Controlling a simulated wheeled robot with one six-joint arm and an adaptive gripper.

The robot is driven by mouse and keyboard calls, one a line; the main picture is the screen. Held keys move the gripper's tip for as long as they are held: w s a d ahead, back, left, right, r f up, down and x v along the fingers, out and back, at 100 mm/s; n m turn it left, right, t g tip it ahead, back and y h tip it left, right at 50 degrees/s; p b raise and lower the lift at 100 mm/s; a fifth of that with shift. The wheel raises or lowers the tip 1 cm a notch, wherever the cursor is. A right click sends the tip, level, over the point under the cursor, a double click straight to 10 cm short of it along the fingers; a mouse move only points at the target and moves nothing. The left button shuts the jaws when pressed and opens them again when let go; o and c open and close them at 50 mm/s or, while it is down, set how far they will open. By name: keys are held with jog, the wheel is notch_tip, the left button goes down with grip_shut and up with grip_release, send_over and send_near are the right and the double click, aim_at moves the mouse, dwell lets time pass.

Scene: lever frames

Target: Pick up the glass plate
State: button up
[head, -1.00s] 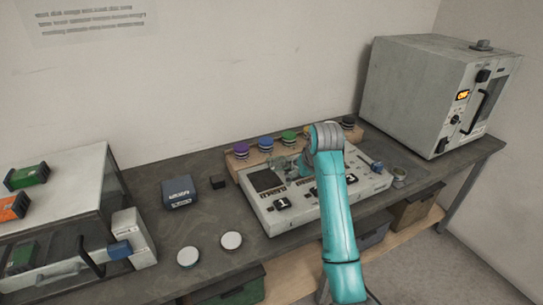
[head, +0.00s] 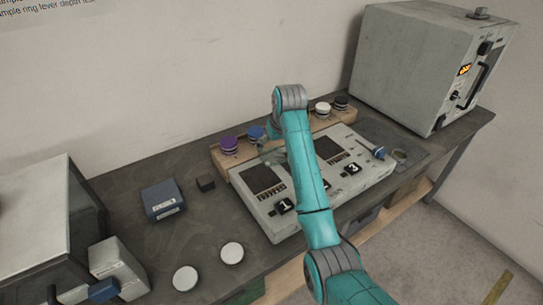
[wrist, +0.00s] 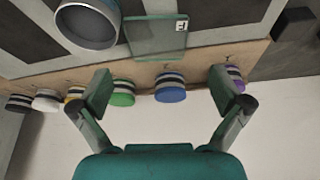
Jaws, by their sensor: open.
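The glass plate (wrist: 156,38) is a clear, greenish square with a small white label at one corner. In the wrist view it shows at top centre, over the edge of the console and the wooden rack. I cannot tell whether it lies flat on them. My gripper (wrist: 160,92) is open and empty. Its two fingers are spread below the plate in the picture, apart from it. In the head view my arm hides most of the gripper and its surroundings.
A wooden rack (head: 222,160) holds several coloured knobs behind the console (head: 262,212). A round grey ring (wrist: 88,24) is left of the plate. A dark blue box (head: 162,199) and two white discs (head: 232,253) stand to the left. A grey oven (head: 420,70) stands at the right.

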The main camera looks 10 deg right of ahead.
aim_at(272, 155)
jog(key=shift+x, duration=2.95)
jog(key=shift+d, duration=0.2)
jog(key=c, duration=1.3)
jog(key=shift+r, duration=0.75)
grip_shut()
notch_tip(272, 155, up, 8)
jog(key=shift+r, duration=0.25)
jog(key=o, duration=0.9)
grip_release()
